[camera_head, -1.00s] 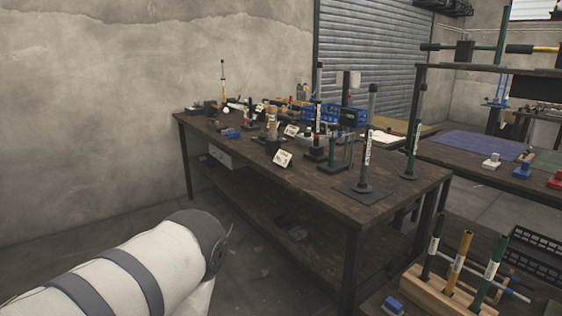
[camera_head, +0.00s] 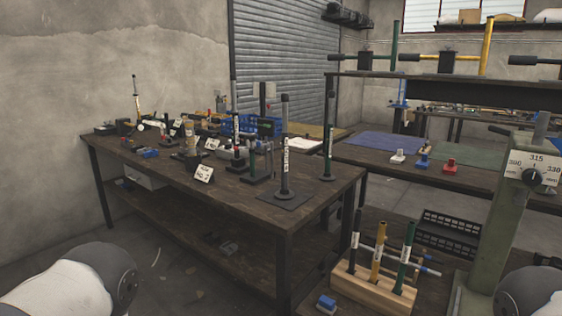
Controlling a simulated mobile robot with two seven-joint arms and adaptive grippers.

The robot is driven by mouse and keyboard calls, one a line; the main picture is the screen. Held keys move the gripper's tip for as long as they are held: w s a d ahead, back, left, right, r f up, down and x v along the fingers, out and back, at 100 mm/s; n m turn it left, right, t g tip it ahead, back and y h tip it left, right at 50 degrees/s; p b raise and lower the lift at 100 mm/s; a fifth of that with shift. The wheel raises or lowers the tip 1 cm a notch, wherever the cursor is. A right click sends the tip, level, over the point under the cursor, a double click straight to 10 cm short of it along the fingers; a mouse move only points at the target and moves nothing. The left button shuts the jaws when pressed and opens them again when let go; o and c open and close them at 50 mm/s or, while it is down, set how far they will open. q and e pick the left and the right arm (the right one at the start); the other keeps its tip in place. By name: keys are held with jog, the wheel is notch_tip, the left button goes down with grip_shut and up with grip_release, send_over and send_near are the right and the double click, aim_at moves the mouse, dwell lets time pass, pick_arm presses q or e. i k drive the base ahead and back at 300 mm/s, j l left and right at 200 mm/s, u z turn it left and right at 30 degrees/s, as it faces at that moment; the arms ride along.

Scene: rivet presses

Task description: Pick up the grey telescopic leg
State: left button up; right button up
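A grey telescopic leg (camera_head: 285,150) stands upright on a dark square plate (camera_head: 284,200) near the front right end of the dark wooden workbench (camera_head: 225,206). It has a thinner column with a wider dark top and a white label with small lettering. A similar green leg (camera_head: 328,150) stands to its right. Neither of my grippers shows; only white and dark grey parts of my arms appear at the lower left and lower right corners, well apart from the leg.
A wooden rack (camera_head: 372,290) with black, yellow and green legs stands at the lower right, beside black crates (camera_head: 450,232). A green press column with a dial (camera_head: 530,177) rises at the right. Several small parts and signs crowd the bench's far left.

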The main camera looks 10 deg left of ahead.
aim_at(283, 194)
jog(key=i+j, duration=0.2)
jog(key=i, duration=0.15)
jog(key=i+j, duration=0.2)
jog(key=i, duration=0.2)
jog(key=i+j, duration=0.15)
jog(key=i, duration=0.2)
jog(key=z, duration=0.05)
